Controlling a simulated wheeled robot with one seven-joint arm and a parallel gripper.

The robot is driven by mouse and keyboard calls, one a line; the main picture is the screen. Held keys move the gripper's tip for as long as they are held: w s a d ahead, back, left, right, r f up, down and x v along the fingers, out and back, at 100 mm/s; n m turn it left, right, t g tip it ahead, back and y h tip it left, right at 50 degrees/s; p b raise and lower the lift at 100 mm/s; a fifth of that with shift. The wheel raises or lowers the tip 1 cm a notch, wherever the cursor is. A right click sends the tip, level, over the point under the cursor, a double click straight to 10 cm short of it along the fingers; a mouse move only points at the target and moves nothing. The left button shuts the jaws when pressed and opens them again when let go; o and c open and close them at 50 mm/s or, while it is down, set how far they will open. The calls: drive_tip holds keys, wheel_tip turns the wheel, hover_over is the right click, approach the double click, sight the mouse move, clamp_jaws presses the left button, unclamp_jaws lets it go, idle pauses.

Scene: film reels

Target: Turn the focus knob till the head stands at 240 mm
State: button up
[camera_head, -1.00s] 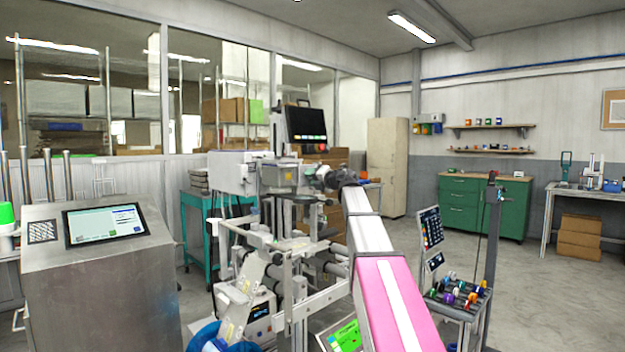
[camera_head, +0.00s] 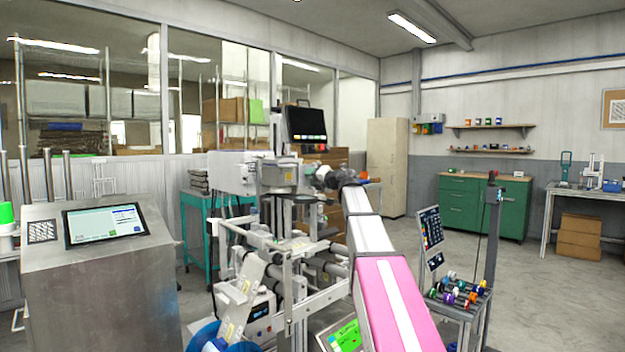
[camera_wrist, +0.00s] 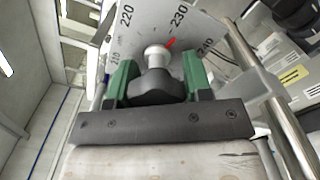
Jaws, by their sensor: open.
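The focus knob (camera_wrist: 156,88) is dark and lobed, with a silver hub in front of a pale scale plate (camera_wrist: 150,25) in the wrist view. The plate reads 210, 220, 230 and 240. A red pointer (camera_wrist: 170,43) beside the hub points up and right, close to the 230 mark, short of 240. My gripper (camera_wrist: 157,73) is open, its green fingers on either side of the knob; I cannot tell whether they touch it. In the head view my gripper (camera_head: 322,178) is at the machine's grey head (camera_head: 280,175), and the knob is too small to make out.
A dark screen (camera_head: 305,124) stands above the machine head. Metal rails (camera_wrist: 262,75) run close to the right of my gripper. A steel cabinet with a touch screen (camera_head: 104,223) stands at the left. A stand with coloured knobs (camera_head: 460,292) is at the right.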

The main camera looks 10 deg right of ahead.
drive_tip(key=o, duration=0.9)
drive_tip(key=shift+w+d+f, duration=0.1)
drive_tip(key=shift+d+f, duration=0.15)
drive_tip(key=shift+d, duration=0.05)
drive_tip(key=shift+c, duration=0.2)
drive_tip(key=shift+r, duration=0.1)
drive_tip(key=shift+s, duration=0.2)
drive_tip(key=v, duration=1)
drive_tip(key=shift+s+d, duration=0.15)
drive_tip(key=shift+s, duration=0.05)
